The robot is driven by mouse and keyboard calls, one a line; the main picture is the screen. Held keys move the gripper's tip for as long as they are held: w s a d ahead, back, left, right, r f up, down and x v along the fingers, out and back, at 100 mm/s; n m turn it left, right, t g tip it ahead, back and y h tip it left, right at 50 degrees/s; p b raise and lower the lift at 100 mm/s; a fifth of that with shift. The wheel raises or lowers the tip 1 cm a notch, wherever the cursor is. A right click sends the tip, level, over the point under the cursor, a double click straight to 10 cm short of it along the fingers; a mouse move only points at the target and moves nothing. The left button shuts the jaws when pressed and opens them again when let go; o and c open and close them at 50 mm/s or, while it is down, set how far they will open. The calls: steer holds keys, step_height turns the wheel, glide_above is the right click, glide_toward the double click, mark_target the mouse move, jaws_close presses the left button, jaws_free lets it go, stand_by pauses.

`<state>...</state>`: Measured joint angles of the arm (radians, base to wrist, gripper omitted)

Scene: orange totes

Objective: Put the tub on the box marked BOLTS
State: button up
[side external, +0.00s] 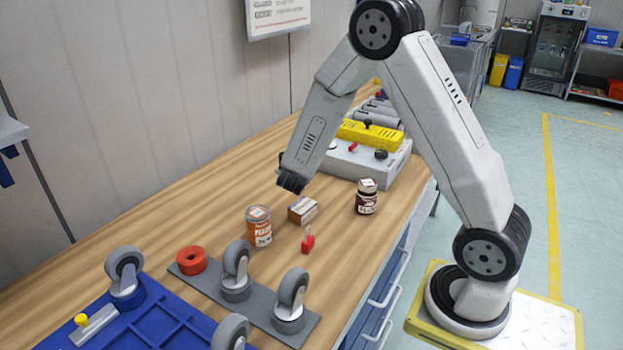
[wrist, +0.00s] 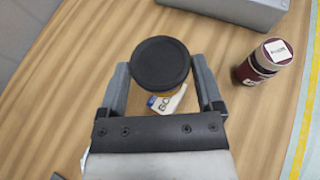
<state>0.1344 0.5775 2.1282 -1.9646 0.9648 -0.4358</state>
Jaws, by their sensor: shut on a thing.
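My gripper (side external: 290,182) points down just above the bench, close to the small brown box (side external: 302,209). In the wrist view, my gripper (wrist: 160,76) is shut on the tub, whose round black lid (wrist: 160,63) fills the space between the fingers. The tub's sides are hidden under the lid, and I cannot make the tub out in the side view. In the wrist view, a label with the letters "BO", apparently on the box (wrist: 165,101), shows below the lid, partly covered. I cannot tell whether the tub touches the box.
An orange can (side external: 258,227) stands left of the box, and a dark red jar (side external: 366,198) stands to its right. A small red item (side external: 308,242) is in front. A grey machine (side external: 358,165) stands behind.

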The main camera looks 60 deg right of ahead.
steer(key=shift+w+a, duration=0.15)
glide_above(302, 209)
steer(key=shift+f, duration=2.25)
steer(key=shift+f, duration=1.75)
steer(key=shift+f, duration=0.15)
steer(key=o, duration=1.1)
